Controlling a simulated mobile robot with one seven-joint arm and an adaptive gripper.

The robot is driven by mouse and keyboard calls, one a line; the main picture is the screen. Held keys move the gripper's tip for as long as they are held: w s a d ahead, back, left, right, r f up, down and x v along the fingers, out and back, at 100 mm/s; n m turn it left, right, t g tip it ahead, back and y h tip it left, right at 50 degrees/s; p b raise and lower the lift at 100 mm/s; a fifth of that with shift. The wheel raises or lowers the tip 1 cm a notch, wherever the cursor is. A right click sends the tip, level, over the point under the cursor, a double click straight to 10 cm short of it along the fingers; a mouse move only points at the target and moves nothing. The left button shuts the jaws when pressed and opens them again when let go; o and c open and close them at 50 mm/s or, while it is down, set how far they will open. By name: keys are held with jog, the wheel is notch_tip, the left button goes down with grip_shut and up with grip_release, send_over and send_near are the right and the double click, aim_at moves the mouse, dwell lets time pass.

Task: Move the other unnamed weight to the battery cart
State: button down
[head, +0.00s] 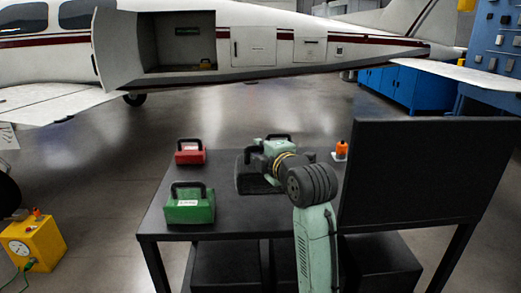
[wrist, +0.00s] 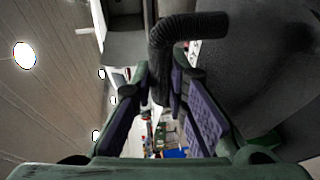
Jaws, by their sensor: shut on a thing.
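A black weight (head: 255,183) with a ribbed handle is at the middle of the dark table (head: 235,220); I cannot tell whether it rests on the top or hangs just above it. My gripper (head: 268,150) is shut on its handle. In the wrist view the handle (wrist: 190,28) runs between the fingers (wrist: 168,85), with the dark body (wrist: 265,60) to the right. A red weight (head: 190,151) and a green weight (head: 190,205), both with white labels, stand on the table's left side. No part is clearly marked as a battery cart.
A yellow box (head: 40,243) with a gauge and green cable stands on the floor at lower left. A small orange object (head: 341,149) sits at the table's back right. A tall black panel (head: 430,170) rises to the right. An aircraft (head: 270,45) with an open bay stands behind.

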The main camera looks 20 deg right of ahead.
aim_at(261, 178)
jog(key=shift+r, duration=0.1)
jog(key=shift+f+b, duration=3)
jog(key=shift+f, duration=0.95)
jog(key=shift+f, duration=0.25)
jog(key=c, duration=1.7)
grip_release()
jog(key=shift+o, duration=0.9)
jog(key=shift+f, duration=0.1)
jog(key=shift+o, duration=0.5)
jog(key=shift+f, duration=0.2)
jog(key=shift+o, duration=0.4)
